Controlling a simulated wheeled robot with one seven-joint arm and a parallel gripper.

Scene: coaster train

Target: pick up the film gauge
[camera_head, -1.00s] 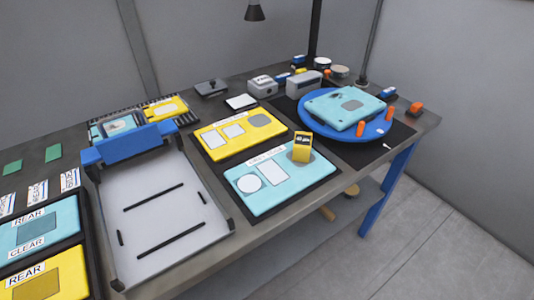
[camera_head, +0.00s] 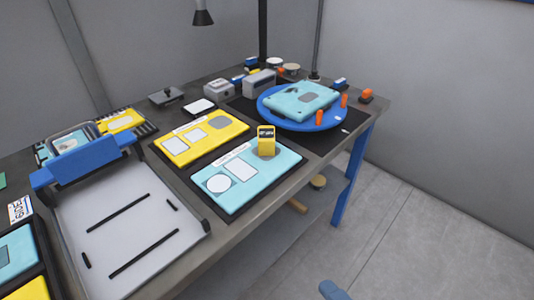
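The film gauge looks to be the small yellow upright device (camera_head: 266,143) with a dark display at its top. It stands on the light blue panel (camera_head: 230,197), near that panel's right end, over a grey round patch. Nothing touches it. My gripper cannot be made out. A small blue rounded shape at the bottom edge, right of the middle, may be part of my arm, but I cannot tell.
A yellow panel (camera_head: 201,152) lies behind the light blue one. A blue turntable (camera_head: 334,121) with orange posts carries a light blue part (camera_head: 298,100). A grey tray (camera_head: 112,259) with a blue bar (camera_head: 87,163) stands left. Floor (camera_head: 425,220) is open at right.

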